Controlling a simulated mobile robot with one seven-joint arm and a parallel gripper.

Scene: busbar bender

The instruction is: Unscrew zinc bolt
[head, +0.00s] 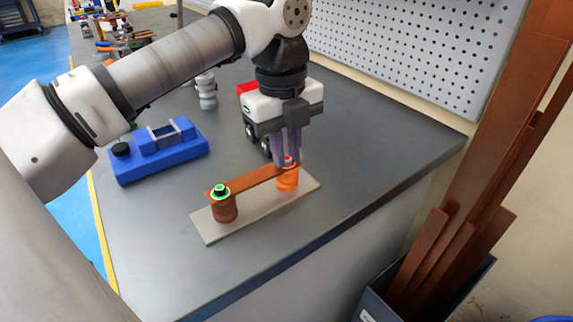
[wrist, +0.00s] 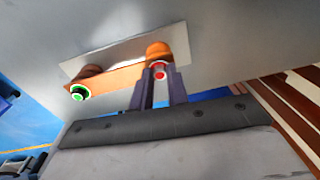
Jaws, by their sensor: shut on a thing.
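A copper-coloured busbar (head: 250,181) spans two orange-brown posts on a light base plate (head: 255,212) on the dark workbench. At its right end, over the bright orange post (head: 288,182), a light bolt with a red mark sits between my fingertips; in the wrist view the bolt (wrist: 159,72) shows its red spot. It looks like the zinc bolt. My gripper (head: 287,160) points down and is shut on it, hiding most of it in the head view. At the left end, a dark bolt (head: 220,191) with a green ring stands on the darker post (head: 225,210).
A blue tool (head: 158,152) lies to the left on the bench (head: 390,150). A small grey stacked part (head: 206,92) stands behind it. Assorted tools crowd the far left. Copper bars (head: 455,240) stand in a dark bin at the right. The bench right of the plate is clear.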

